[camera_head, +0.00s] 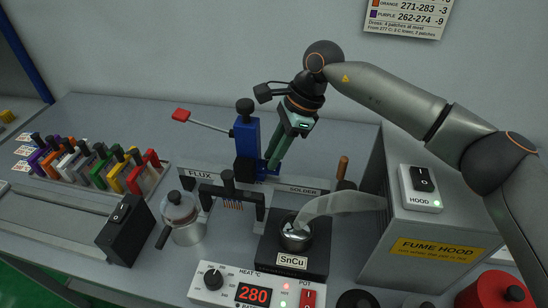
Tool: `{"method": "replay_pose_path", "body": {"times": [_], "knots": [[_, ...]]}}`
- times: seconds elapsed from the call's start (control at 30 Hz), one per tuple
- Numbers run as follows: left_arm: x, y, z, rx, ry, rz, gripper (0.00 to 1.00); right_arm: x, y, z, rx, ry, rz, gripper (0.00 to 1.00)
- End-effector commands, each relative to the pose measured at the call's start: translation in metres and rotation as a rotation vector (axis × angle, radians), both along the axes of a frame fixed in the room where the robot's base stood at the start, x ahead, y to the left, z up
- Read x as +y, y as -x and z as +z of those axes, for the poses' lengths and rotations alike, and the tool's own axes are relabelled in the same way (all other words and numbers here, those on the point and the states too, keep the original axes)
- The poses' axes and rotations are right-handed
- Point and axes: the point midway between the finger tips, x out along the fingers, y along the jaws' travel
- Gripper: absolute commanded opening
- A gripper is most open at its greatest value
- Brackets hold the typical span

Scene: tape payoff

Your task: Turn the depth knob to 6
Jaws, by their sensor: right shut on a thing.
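My right gripper (272,162) reaches down from the upper right, its fingers tilted to the lower left. It is shut at the right side of a blue post (246,136), low down. The part between the fingertips, which appears to be the depth knob, is hidden by the fingers. No depth scale or number can be read. The blue post has a black knob (245,106) on top and a lever with a red handle (181,114) out to the left. My left gripper is not in view.
A solder pot (296,234) labelled SnCu stands in front, with a translucent duct above it. The heat panel (213,279) reads 280. A fume hood (418,262) stands right, a lidded flux jar (186,232) left. Several coloured clamps (110,172) line the far left.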

Motion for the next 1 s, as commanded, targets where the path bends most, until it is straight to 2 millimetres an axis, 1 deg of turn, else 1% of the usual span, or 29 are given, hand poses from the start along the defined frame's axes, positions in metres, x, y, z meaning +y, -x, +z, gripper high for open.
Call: {"method": "replay_pose_path", "body": {"times": [0.2, 0.37, 0.83, 0.87, 1.0], "knots": [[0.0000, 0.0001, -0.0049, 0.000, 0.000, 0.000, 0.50, 0.0006, -0.0019, 0.0008, -0.004, -0.002, 0.099, 0.00], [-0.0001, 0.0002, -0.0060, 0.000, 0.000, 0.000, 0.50, 0.0007, -0.0020, 0.0009, -0.004, -0.002, 0.139, 0.00], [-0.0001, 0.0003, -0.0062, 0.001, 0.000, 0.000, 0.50, 0.0005, -0.0021, 0.0014, -0.004, -0.001, 0.154, 0.00], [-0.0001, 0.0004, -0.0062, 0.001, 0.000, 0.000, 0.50, 0.0004, -0.0021, 0.0013, -0.005, -0.001, 0.154, 0.24], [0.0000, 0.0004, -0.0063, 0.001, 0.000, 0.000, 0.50, 0.0004, -0.0020, 0.0011, -0.004, -0.001, 0.153, 0.39]]}}
